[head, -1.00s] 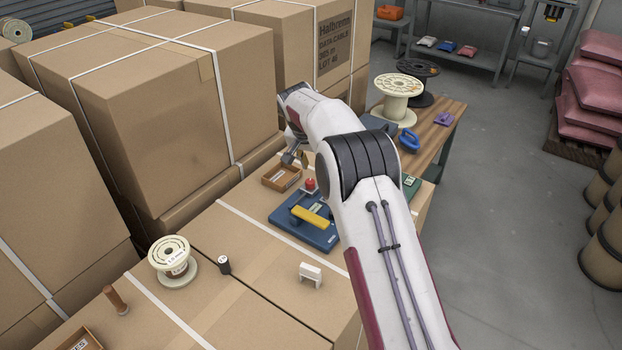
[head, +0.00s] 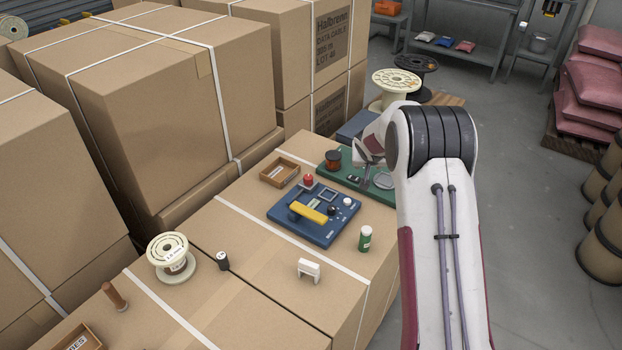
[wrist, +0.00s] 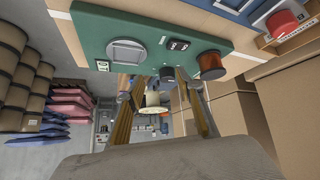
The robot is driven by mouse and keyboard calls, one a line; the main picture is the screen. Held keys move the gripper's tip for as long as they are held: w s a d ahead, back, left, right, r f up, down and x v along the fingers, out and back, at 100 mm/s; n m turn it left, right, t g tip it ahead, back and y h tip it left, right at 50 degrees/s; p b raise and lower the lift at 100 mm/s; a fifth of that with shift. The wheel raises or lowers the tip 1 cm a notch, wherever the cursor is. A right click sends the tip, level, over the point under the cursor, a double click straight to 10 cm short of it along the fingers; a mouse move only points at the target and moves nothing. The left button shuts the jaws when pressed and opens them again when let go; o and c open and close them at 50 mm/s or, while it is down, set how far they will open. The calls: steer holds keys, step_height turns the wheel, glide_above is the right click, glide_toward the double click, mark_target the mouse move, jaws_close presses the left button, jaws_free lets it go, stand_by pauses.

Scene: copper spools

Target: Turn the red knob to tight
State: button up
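The red knob (head: 308,180) stands at the back left corner of the blue device (head: 335,232), which has a yellow bar across it. In the wrist view the red knob (wrist: 283,21) is at the upper right, beside a white label strip too small to read. My gripper (head: 368,152) is over the green board (head: 330,177), to the right of the red knob and apart from it. In the wrist view my gripper (wrist: 160,95) has its two fingers spread, with nothing held between them. The knob's setting cannot be read.
The green board carries a copper spool (head: 333,161), a small counter (head: 353,180) and a pale pad (head: 384,180). A cardboard tray (head: 280,172) lies left of the knob. A green bottle (head: 365,238) and a white bracket (head: 308,269) stand in front. Tall cartons (head: 150,110) rise at left.

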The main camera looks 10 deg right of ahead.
steer(key=s+a+r+n+t+y, duration=0.1)
steer(key=a+r+n+t+y, duration=0.1)
steer(key=a+n+y, duration=0.2)
steer(key=s+a+r+n+t+y, duration=0.1)
steer(key=a+n+y, duration=0.3)
steer(key=a, duration=0.7)
steer(key=shift+r+t+y, duration=0.4)
steer(key=shift+r+t, duration=0.15)
steer(key=shift+t, duration=0.25)
steer(key=shift+f, duration=0.1)
glide_toward(310, 178)
steer(key=x, duration=0.4)
steer(key=shift+w+a, duration=0.1)
steer(key=shift+a, duration=0.05)
steer(key=shift+x, duration=2.45)
